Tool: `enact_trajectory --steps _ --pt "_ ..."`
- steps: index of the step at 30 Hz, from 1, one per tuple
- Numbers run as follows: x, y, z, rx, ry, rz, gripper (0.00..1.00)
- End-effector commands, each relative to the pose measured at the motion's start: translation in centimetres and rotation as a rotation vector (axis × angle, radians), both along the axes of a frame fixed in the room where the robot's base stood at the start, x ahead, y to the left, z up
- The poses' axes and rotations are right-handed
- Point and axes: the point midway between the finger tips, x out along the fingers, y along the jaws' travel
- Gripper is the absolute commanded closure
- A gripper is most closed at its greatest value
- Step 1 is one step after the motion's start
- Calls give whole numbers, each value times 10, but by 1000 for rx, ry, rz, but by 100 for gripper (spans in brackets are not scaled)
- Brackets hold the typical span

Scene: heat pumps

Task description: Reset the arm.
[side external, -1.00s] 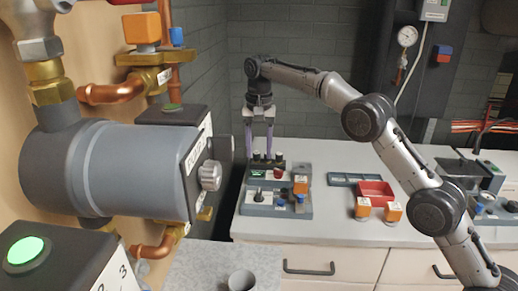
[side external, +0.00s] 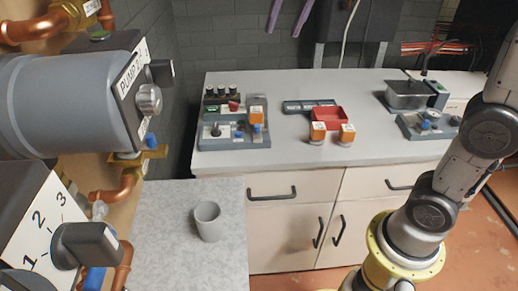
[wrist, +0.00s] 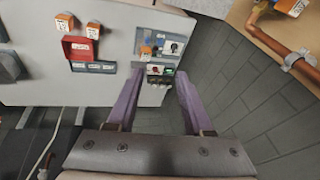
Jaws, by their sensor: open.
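My gripper (side external: 288,28) shows only its purple fingers at the top edge of the side view. The fingers are apart with nothing between them, in front of the dark brick wall and above the back of the counter. In the wrist view, my gripper (wrist: 157,85) has both purple fingers spread and empty. A control panel with knobs (wrist: 160,46) appears beyond the fingertips, well away from them. The upper part of my arm is out of the side view.
The counter (side external: 290,160) holds a red tray (side external: 328,118), two orange-topped blocks (side external: 318,132), a control panel (side external: 232,133) and a metal basin (side external: 408,95). A grey cup (side external: 208,221) stands on the nearer surface. Pump PUMP 2 (side external: 75,95) and copper pipes fill the left.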

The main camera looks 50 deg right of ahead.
Motion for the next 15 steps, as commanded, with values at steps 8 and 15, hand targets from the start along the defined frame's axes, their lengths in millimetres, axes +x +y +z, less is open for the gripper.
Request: enact_trajectory --steps 8,15 --pt "-107 -4 -34 -66 -92 158 49" --pt "-178 -6 -107 -152 -142 336 49"
